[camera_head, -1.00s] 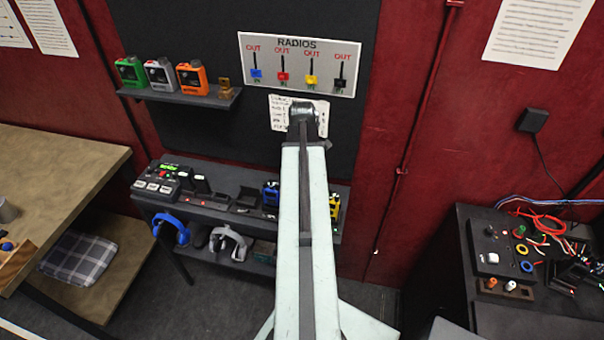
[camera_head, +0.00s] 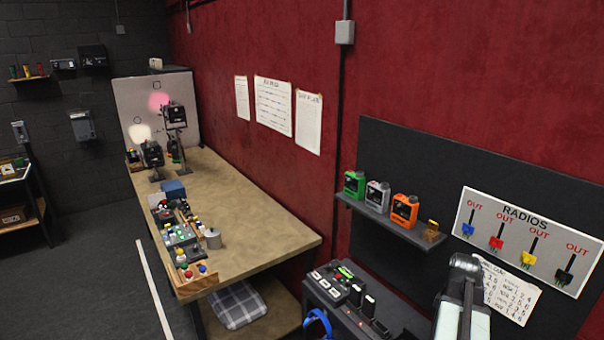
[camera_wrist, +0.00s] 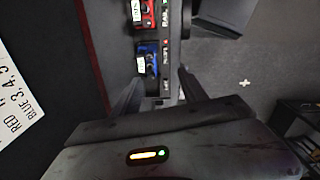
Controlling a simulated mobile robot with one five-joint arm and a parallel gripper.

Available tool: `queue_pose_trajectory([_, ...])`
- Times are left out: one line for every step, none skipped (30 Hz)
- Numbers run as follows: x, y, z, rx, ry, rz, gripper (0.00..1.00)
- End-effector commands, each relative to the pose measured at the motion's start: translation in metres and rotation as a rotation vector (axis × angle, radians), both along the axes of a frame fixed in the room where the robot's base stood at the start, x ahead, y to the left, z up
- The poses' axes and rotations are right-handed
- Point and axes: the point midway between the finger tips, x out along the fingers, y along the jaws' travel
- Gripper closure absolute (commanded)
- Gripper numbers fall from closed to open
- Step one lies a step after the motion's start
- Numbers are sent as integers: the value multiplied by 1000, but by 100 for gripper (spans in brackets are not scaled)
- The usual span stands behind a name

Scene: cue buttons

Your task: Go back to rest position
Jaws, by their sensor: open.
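My arm (camera_head: 463,305) shows at the lower right of the head view, in front of the radio shelf area. The gripper end is not visible there. In the wrist view my gripper (camera_wrist: 158,88) is open. Its two dark fingers stand apart with nothing between them. A blue radio (camera_wrist: 147,58) and a red radio (camera_wrist: 142,12) stand in a dark dock beyond the fingertips. The gripper looks apart from both, though the exact gap cannot be told.
A wooden table (camera_head: 262,225) with a button console (camera_head: 183,240) stands left of the arm. A wall shelf (camera_head: 385,222) holds green, grey and orange canisters. A RADIOS board (camera_head: 527,240) hangs at right. A lower dark shelf (camera_head: 395,313) carries devices. Floor at left is open.

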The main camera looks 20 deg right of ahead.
Motion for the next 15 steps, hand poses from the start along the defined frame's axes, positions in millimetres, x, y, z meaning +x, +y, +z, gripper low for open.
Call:
queue_pose_trajectory([32,37,-31,0,-1,86,50])
queue_pose_trajectory([48,57,-40,1,0,131,50])
queue_pose_trajectory([67,85,-51,0,0,191,50])
queue_pose_trajectory([80,107,-59,0,0,233,50])
queue_pose_trajectory([92,129,-67,0,0,267,50])
queue_pose_trajectory([106,159,-77,0,0,301,50])
queue_pose_trajectory([115,182,-85,0,1,321,50])
queue_pose_trajectory([122,204,-92,0,1,335,50])
queue_pose_trajectory([131,232,-101,0,1,344,50])
queue_pose_trajectory([135,252,-107,1,2,345,50])
queue_pose_trajectory([139,271,-112,1,2,343,50])
queue_pose_trajectory([143,295,-119,1,1,336,50])
queue_pose_trajectory([144,312,-124,1,1,325,50])
queue_pose_trajectory([146,328,-129,1,1,311,50])
queue_pose_trajectory([146,350,-136,2,2,288,50])
